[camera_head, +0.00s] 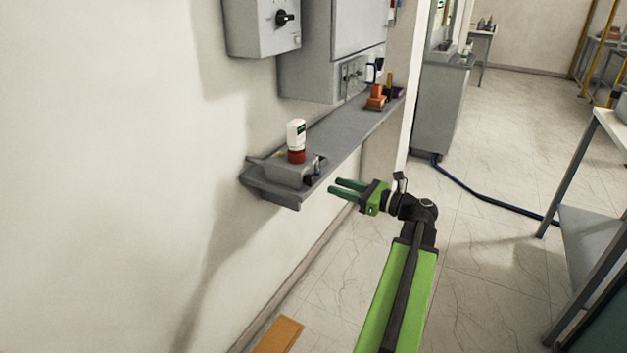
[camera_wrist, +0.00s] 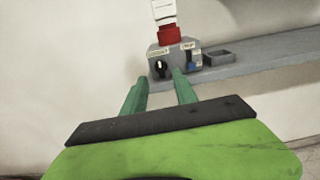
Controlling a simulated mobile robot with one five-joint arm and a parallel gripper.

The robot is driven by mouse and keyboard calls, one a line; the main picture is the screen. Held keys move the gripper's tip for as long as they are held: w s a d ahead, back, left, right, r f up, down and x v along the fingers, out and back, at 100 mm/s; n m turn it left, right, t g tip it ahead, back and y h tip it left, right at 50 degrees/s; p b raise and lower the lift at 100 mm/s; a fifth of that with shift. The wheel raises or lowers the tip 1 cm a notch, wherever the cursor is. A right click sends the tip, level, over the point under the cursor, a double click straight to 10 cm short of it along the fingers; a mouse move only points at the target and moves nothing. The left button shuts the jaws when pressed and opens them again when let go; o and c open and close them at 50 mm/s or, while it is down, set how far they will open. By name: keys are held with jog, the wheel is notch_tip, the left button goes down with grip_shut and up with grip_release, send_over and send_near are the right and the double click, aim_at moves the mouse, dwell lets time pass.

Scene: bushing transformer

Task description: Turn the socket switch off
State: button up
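A grey socket box (camera_head: 287,171) stands on the near end of the wall shelf. A red connector (camera_head: 297,156) with a white body (camera_head: 296,133) sits upright on top of it. The wrist view shows the box front (camera_wrist: 178,58) with a black rotary switch (camera_wrist: 161,69) on the left and a blue part (camera_wrist: 194,64) on the right. Small labels above them are too blurred to read surely. My gripper (camera_head: 334,187) is open and empty, to the right of the box and apart from it. In the wrist view its green fingers (camera_wrist: 160,77) point toward the black switch.
The grey shelf (camera_head: 345,133) runs along the wall, with an orange object (camera_head: 377,96) farther along. A grey cabinet (camera_head: 335,55) and a box with a black knob (camera_head: 264,25) hang above. Open floor (camera_head: 480,240) lies to the right, before a table (camera_head: 590,190).

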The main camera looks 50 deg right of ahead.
aim_at(312, 178)
jog(key=x, duration=0.8)
jog(key=shift+w, duration=0.35)
grip_shut()
